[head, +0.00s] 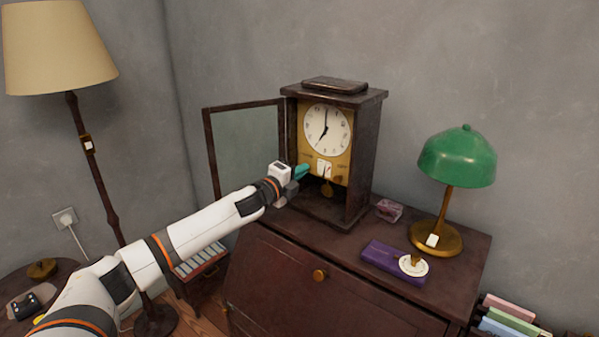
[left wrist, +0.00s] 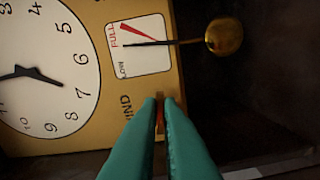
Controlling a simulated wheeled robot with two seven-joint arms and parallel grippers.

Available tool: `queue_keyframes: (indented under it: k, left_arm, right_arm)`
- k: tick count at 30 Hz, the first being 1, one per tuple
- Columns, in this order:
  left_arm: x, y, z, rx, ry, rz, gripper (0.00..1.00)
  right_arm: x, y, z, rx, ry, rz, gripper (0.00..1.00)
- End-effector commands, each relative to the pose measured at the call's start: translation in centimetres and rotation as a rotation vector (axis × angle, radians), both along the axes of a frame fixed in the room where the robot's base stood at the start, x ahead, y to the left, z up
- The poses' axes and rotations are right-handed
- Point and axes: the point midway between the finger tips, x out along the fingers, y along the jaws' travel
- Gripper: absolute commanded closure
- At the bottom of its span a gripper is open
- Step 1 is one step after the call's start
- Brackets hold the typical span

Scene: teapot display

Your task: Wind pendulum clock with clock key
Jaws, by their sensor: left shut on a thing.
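The pendulum clock (head: 362,160) stands on the desk in a dark wooden case, its glass door (head: 247,145) swung open to the left. Its white dial (head: 327,130) sits on a gold plate, above a small gauge (head: 323,170) and the brass pendulum (head: 326,188). My left gripper (head: 304,171) is at the plate's lower left, by the word WIND. Its teal fingers (left wrist: 160,105) are shut on a thin brass-brown thing (left wrist: 160,118), probably the clock key, mostly hidden between them. Whether it sits in the winding hole is unclear.
The desk (head: 300,247) also holds a purple box (head: 385,262) with a round white-faced thing on it, a small pink box (head: 389,210) and a green lamp (head: 457,158). A floor lamp (head: 75,140) stands at left. The desk's front middle is clear.

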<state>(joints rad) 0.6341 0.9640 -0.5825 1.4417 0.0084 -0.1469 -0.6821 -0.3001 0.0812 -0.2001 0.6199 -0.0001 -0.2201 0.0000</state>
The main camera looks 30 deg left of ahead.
Motion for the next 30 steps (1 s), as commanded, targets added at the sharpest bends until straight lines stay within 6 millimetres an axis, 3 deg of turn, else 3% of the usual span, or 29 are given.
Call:
queue_keyframes:
  k: [1, 4, 16, 30]
  left_arm:
    - [0.0, 0.0, 0.2, -0.001, -0.003, 0.0, 0.9]
    - [0.0, 0.0, 0.2, -0.001, -0.003, 0.0, 0.73]
    - [-0.6, 0.2, -0.2, 0.0, 0.001, 0.002, 0.73]
    - [-7.5, 0.7, -0.6, 0.001, 0.003, 0.001, 0.73]
  right_arm:
    - [0.0, 0.0, 0.0, 0.0, 0.0, 0.0, 0.64]
    - [0.0, 0.0, 0.0, 0.0, 0.0, 0.0, 0.64]
    - [0.0, 0.0, -0.3, 0.0, 0.0, 0.0, 0.64]
    - [0.0, 0.1, -3.2, 0.001, 0.0, -0.001, 0.64]
